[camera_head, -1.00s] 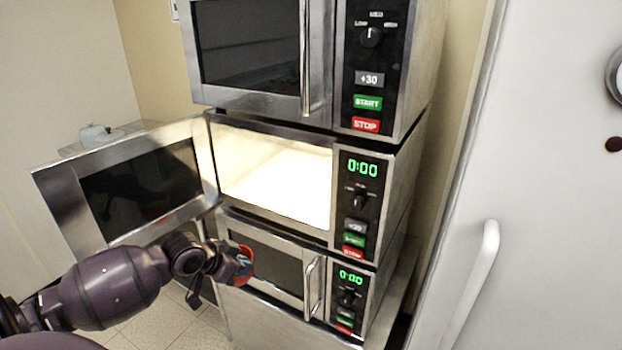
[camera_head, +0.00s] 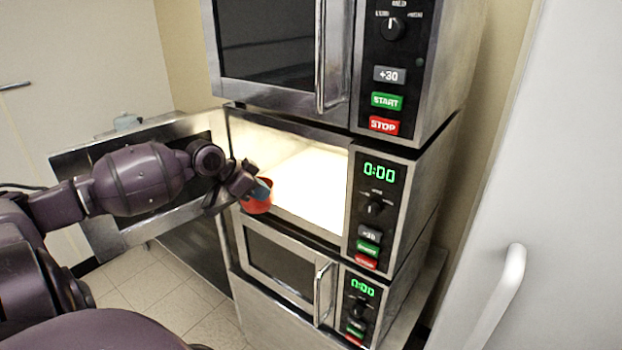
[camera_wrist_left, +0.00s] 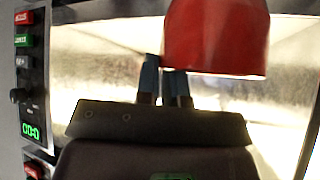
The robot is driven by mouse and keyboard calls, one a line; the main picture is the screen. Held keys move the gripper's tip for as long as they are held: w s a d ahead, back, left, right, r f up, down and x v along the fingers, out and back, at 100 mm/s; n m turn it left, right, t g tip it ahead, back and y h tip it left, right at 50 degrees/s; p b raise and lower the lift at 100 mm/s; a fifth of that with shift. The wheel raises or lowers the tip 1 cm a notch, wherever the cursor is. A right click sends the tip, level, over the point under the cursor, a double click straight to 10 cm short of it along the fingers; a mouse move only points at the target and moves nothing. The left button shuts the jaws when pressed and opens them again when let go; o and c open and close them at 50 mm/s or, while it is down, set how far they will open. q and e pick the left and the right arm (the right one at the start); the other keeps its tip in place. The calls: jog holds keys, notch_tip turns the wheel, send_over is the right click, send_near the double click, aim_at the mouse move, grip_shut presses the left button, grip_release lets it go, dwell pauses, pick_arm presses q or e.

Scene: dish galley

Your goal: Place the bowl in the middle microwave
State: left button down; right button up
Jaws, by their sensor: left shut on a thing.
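The red bowl (camera_head: 257,203) is held in my left gripper (camera_head: 262,184), at the front of the middle microwave's opening. In the left wrist view the red bowl (camera_wrist_left: 218,38) shows at the top, with the blue fingers (camera_wrist_left: 166,82) shut on its edge. The middle microwave (camera_head: 318,172) is open, its lit white inside empty as far as I can see. Its door (camera_head: 72,166) is swung out to the left, partly hidden behind my left arm. My right gripper does not show.
A closed microwave (camera_head: 275,40) stands above, and another closed one (camera_head: 275,262) with a vertical handle below. A white panel with a handle (camera_head: 500,290) stands close on the right.

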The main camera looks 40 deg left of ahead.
pick_arm(q)
jog(key=w+d, duration=0.1)
jog(key=w, duration=0.3)
jog(key=w+d, duration=0.1)
jog(key=w, duration=0.4)
jog(key=w+d, duration=0.2)
jog(key=w, duration=0.2)
jog(key=shift+w, duration=0.15)
jog(key=shift+f, duration=0.15)
jog(key=c, duration=1.2)
grip_release()
